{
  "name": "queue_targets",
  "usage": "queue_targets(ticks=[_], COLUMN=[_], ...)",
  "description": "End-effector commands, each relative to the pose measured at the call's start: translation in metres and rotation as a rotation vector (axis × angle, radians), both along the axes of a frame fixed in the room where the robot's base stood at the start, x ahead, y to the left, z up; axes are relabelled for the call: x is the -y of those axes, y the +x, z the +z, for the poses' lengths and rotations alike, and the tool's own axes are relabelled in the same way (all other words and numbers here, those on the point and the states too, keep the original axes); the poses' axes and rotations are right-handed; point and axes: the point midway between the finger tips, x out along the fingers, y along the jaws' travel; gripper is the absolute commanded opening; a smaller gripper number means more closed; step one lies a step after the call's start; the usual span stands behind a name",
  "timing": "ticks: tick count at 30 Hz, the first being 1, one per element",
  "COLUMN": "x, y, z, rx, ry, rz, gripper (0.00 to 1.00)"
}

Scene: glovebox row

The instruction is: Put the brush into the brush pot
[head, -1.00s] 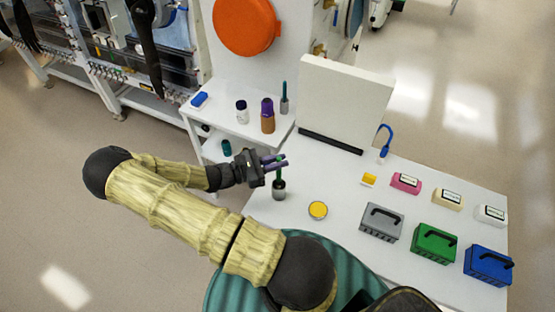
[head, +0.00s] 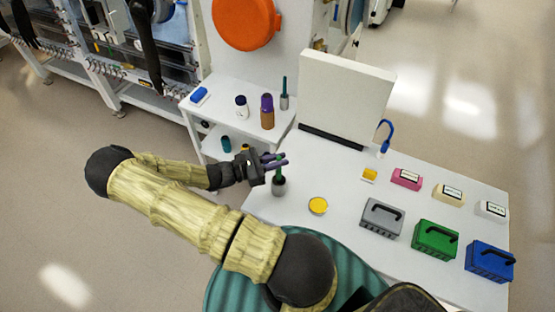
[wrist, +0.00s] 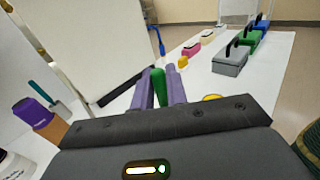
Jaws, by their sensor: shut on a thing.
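My gripper (head: 277,161) has purple fingers and is shut on the green handle of the brush (head: 279,172), which is upright. In the wrist view the brush's green handle (wrist: 158,88) stands between the two fingers. A small grey pot (head: 279,188) is on the white table directly under the gripper. The brush's lower end meets the pot's mouth in the head view, but I cannot tell how far inside it is. The bristles are hidden. Another grey pot (head: 284,102) with a teal-handled tool (head: 284,85) stands on the side shelf.
A yellow round dish (head: 318,205) lies right of the pot. Grey (head: 381,219), green (head: 436,240) and blue (head: 489,262) boxes stand further right. A white upright panel (head: 346,98) rises behind. A brown bottle with purple cap (head: 267,112) is on the shelf.

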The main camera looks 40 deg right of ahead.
Motion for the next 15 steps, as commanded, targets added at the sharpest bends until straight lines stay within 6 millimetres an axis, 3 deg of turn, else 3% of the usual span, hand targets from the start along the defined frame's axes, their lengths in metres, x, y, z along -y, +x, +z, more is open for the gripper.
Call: queue_targets(ticks=[15], x=[-0.0001], y=[0.0], z=[-0.0045], rx=[0.0], ry=[0.0], rz=[0.0], gripper=[0.0])
